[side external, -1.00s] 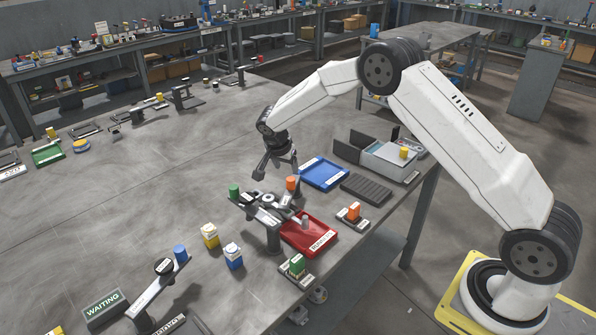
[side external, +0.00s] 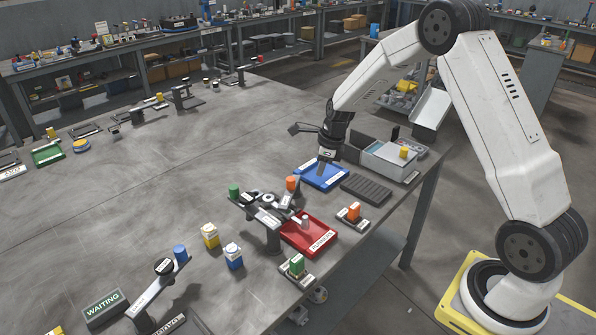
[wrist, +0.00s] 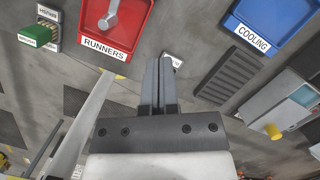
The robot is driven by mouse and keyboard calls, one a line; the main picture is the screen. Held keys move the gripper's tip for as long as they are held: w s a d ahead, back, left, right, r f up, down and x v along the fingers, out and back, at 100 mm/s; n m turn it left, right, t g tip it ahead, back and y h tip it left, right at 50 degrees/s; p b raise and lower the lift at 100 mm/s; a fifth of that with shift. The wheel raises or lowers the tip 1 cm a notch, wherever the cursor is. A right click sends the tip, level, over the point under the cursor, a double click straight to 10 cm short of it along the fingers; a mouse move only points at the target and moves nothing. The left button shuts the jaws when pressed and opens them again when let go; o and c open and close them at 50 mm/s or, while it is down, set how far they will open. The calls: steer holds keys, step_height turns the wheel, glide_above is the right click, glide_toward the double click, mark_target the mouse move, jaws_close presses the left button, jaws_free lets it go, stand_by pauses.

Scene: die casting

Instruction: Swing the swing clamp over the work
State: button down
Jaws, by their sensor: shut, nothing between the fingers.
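A raised fixture with a label plate (side external: 267,216) stands left of the red RUNNERS tray (side external: 322,240). It carries a green knob (side external: 234,191) at its left end, dark round parts and a light grey piece (side external: 286,202). Which part is the swing clamp, and how far it is turned, I cannot tell at this size. My gripper (side external: 325,157) points down above the blue tray (side external: 325,174), right of and apart from the fixture. In the wrist view my gripper (wrist: 159,62) has its two fingers together with nothing between them. The fixture is not clearly visible there.
In the wrist view, the RUNNERS tray (wrist: 120,40) holds a grey piece; the COOLING tray (wrist: 268,22) is at upper right. A dark ribbed rack (side external: 366,188) and grey box (side external: 392,158) stand near the right edge. A second labelled fixture (side external: 150,287) with a blue knob stands front left.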

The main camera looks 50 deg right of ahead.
mark_target(290, 188)
steer(key=shift+s+d+r+m, duration=0.1)
steer(key=shift+s+d+m, duration=0.1)
steer(key=shift+m, duration=0.3)
steer(key=shift+a, duration=0.1)
steer(key=x, duration=1)
steer(key=shift+w+a, duration=0.6)
steer(key=shift+w, duration=0.35)
steer(key=shift+w+a, duration=0.2)
steer(key=shift+w, duration=0.25)
steer(key=shift+w+a, duration=0.25)
steer(key=shift+w, duration=0.2)
